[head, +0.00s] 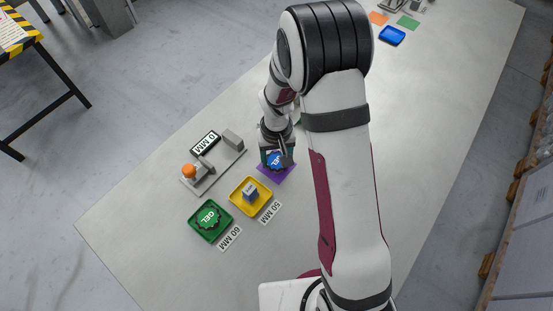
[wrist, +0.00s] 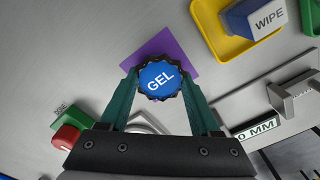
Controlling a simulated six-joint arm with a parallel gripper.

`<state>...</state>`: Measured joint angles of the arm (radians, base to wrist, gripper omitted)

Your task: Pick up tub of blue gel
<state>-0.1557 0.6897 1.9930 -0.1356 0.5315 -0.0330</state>
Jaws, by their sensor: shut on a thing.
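The tub of blue gel (wrist: 160,79) has a round blue lid marked GEL with a dark scalloped rim. In the wrist view it sits between the two green fingers of my gripper (wrist: 159,92), which is shut on it. A purple square (wrist: 177,42) lies beneath or behind the tub. In the head view the blue lid (head: 275,160) shows at the purple square (head: 277,174), with my gripper (head: 277,154) over it. I cannot tell whether the tub touches the square.
A yellow tray (head: 237,197) holds a blue-grey WIPE block (head: 250,191). A green tray (head: 195,225) holds a green GEL tub (head: 209,217). A grey press fixture (head: 213,168) with an orange knob (head: 189,171) stands left. A blue tray (head: 392,35) lies far off. The table's right side is clear.

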